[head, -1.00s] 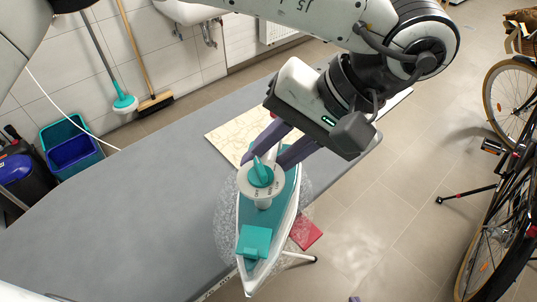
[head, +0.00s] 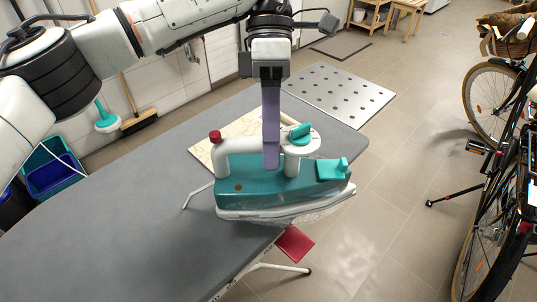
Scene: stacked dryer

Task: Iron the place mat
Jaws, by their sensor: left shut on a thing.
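The teal and white iron (head: 265,187) is in the head view with its nose to the right. My left gripper (head: 271,160) is shut on the iron's white handle from above, its purple fingers pointing down. The cream patterned place mat (head: 238,128) lies on the far right part of the grey ironing board (head: 120,205). The iron hides the mat's near part and spans the board's near right edge in the picture. I cannot tell whether its soleplate touches anything. My right gripper is out of view.
A red pad (head: 294,243) sits at the board's near edge, below the iron. A perforated pale panel (head: 335,94) is beyond the board. A bicycle (head: 497,170) stands at the right. A blue bin (head: 52,174) and a broom (head: 138,121) are at the left. The board's left part is clear.

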